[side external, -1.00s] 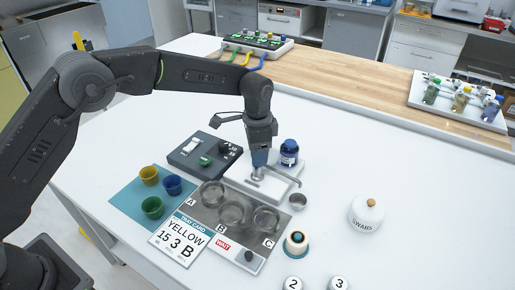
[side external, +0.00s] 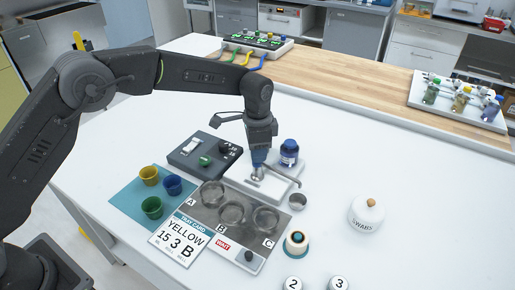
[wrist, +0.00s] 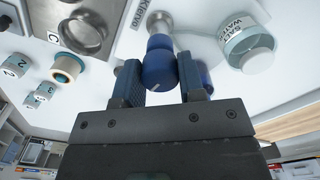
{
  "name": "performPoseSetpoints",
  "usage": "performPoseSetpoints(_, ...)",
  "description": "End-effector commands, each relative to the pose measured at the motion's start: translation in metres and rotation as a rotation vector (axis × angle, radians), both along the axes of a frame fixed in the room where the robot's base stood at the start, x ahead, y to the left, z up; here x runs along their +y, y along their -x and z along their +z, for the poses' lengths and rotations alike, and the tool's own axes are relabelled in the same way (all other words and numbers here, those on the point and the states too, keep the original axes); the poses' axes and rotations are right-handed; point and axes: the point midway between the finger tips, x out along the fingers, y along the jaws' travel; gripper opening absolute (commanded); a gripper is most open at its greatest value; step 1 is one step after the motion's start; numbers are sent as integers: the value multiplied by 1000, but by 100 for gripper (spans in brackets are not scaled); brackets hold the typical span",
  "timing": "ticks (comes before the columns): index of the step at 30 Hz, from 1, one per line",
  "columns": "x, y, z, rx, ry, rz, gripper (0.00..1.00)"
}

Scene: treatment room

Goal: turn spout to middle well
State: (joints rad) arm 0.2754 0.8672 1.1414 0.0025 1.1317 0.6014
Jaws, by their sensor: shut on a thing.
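My gripper (side external: 258,158) is over the white dispenser base (side external: 281,192), behind the wells. In the wrist view its two blue fingers (wrist: 158,85) are shut on a blue knob (wrist: 158,66). A metal spout (side external: 256,179) shows just below the fingers in the side view, partly hidden by them; I cannot tell exactly where its tip points. The round metal wells lie in a row on the grey tray: well A (side external: 212,193) at left, middle well B (side external: 231,213), and well C (side external: 265,218) at right. A well, by the letter C (wrist: 85,30), shows in the wrist view.
A blue-capped jar (side external: 289,154) stands close right of my gripper. A small metal cup (side external: 297,201) is near the base. Yellow, blue and green cups (side external: 152,207) stand on a teal mat at left. A swabs jar (side external: 367,213) stands right.

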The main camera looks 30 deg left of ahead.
Motion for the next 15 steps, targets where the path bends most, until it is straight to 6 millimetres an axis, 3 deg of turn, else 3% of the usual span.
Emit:
performPoseSetpoints(8,0,-1,1,0,1,-94,0)
performPoseSetpoints(15,0,0,1,1,2,-283,0)
